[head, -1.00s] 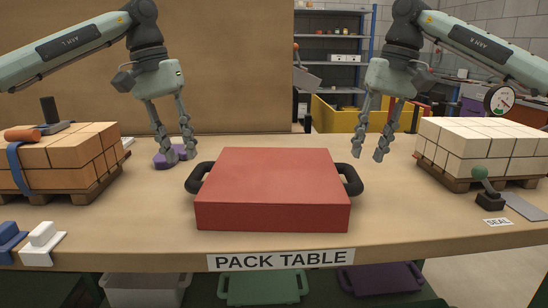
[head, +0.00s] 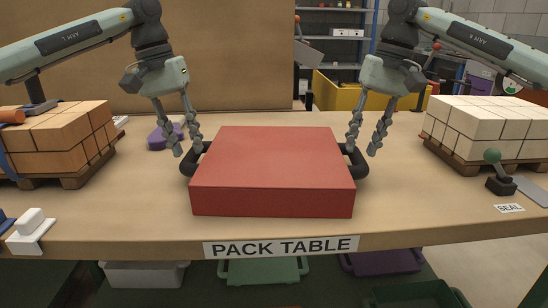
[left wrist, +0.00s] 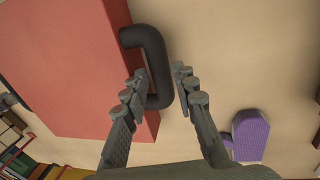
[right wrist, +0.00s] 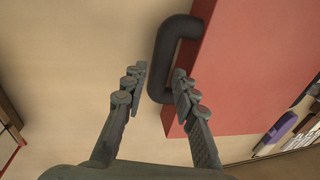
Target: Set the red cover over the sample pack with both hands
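The red cover (head: 272,165), a shallow red box shape, sits flat on the pack table (head: 130,222), with a black handle at each side. My left gripper (head: 187,147) is open at the left handle (left wrist: 156,62). In the left wrist view its fingers (left wrist: 158,83) lie either side of that handle's bar. My right gripper (head: 362,147) is open at the right handle (right wrist: 165,55). Its fingers (right wrist: 158,78) lie either side of that bar in the right wrist view. I cannot tell whether any finger touches. I cannot pick out the sample pack; what is under the cover is hidden.
Orange bricks (head: 60,140) on a pallet stand at left, pale bricks (head: 485,125) on a pallet at right. A purple object (head: 160,138) lies behind the left handle. A green-knobbed lever (head: 493,157) and a white block (head: 30,228) are near the front edge.

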